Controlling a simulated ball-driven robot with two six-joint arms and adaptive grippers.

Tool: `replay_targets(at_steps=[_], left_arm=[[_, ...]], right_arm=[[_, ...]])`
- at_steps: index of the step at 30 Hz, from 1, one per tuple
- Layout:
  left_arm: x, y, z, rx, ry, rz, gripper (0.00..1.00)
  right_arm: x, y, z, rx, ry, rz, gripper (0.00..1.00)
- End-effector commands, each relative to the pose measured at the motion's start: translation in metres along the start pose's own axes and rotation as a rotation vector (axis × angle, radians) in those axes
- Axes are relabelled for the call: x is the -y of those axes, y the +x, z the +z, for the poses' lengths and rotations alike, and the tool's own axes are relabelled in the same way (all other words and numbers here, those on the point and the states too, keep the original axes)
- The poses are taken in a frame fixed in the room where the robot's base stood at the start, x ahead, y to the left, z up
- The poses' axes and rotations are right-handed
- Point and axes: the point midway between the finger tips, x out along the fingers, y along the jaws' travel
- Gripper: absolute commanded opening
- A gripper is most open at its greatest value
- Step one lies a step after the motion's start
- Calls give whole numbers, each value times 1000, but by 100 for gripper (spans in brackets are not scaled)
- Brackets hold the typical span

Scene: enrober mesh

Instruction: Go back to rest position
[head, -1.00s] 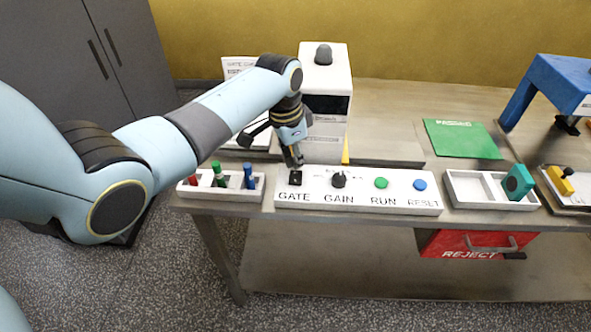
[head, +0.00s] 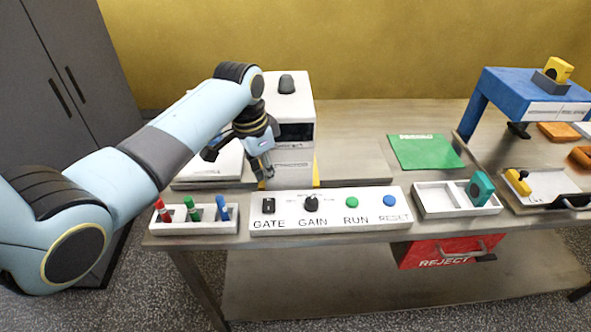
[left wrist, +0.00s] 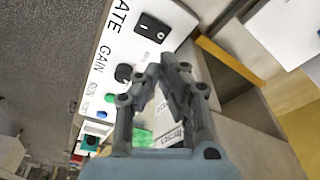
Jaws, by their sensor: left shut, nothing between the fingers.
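My left gripper (head: 264,173) hangs above the back edge of the control panel (head: 330,223), in front of the white machine (head: 290,90). It is shut and empty, and apart from the panel. The panel carries a black GATE switch (head: 268,206), a black GAIN knob (head: 311,203), a green RUN button (head: 352,203) and a blue RESET button (head: 390,201). In the left wrist view the shut fingers (left wrist: 168,72) show beside the panel, with the GATE switch (left wrist: 153,29) clear of them. My right gripper is not in view.
A white tray with red, green and blue pens (head: 190,209) stands left of the panel. Right of it are a two-part white tray (head: 433,199) with a teal block (head: 480,188), a green mat (head: 425,152) and a blue stand (head: 520,95). A red REJECT drawer (head: 445,250) hangs below the table.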

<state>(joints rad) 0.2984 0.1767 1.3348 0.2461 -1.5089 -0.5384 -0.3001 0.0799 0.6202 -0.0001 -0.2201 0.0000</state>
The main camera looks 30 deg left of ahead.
Motion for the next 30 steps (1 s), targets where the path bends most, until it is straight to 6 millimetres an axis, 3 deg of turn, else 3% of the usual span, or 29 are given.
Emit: replay_targets(at_steps=[7,12,18,30], left_arm=[[-6,1,7,0,-9,-6,0],[-41,-4,53,-12,-73,-58,0],[-91,-39,114,-54,-193,-123,0],[-141,-108,177,-119,-346,-181,0]], right_arm=[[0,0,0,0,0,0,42],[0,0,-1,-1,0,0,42],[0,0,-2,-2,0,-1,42],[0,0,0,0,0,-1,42]])
